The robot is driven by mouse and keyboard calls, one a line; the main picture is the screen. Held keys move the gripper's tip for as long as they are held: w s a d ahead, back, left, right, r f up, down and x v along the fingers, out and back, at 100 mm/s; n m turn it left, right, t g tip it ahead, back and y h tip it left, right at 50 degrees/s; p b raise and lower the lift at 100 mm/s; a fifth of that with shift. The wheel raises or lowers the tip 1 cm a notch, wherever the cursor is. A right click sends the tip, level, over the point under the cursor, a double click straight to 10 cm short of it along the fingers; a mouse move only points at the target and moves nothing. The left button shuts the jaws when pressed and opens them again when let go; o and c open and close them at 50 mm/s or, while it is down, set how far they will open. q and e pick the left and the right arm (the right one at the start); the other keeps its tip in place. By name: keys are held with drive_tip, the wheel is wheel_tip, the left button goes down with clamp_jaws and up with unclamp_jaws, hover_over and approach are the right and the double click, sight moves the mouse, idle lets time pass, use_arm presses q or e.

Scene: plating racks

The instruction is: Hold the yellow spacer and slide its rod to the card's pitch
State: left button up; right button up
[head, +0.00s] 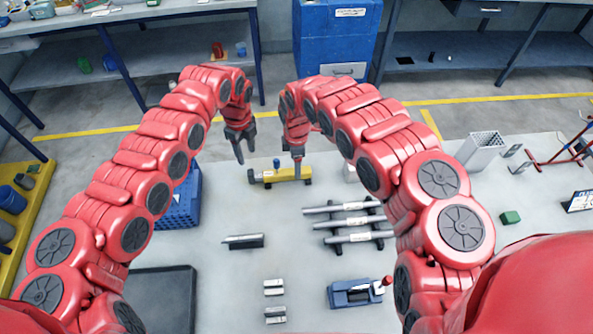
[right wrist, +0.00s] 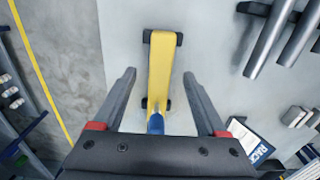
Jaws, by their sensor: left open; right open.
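The yellow spacer (head: 268,178) lies on the pale table near its far edge, with dark ends and a blue knob (head: 276,162) on top. In the right wrist view, the spacer (right wrist: 161,70) runs lengthwise between the open fingers of my right gripper (right wrist: 159,74), with a gap on both sides. In the head view, my right gripper (head: 297,160) is over the spacer's right part. My left gripper (head: 239,148) is open and empty, above and left of the spacer. A printed card (head: 579,201) stands at the table's right edge. I cannot make out its pitch or the rod's setting.
A rack of three grey rods (head: 345,222) lies right of centre. A blue crate (head: 178,208) and a dark tray (head: 160,297) are at left.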

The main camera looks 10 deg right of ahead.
wheel_tip(320, 180, down, 4)
drive_tip(key=shift+a+r, duration=0.1)
drive_tip(key=shift+r, duration=0.05)
drive_tip(key=shift+f, duration=0.45)
clamp_jaws()
idle(0.6)
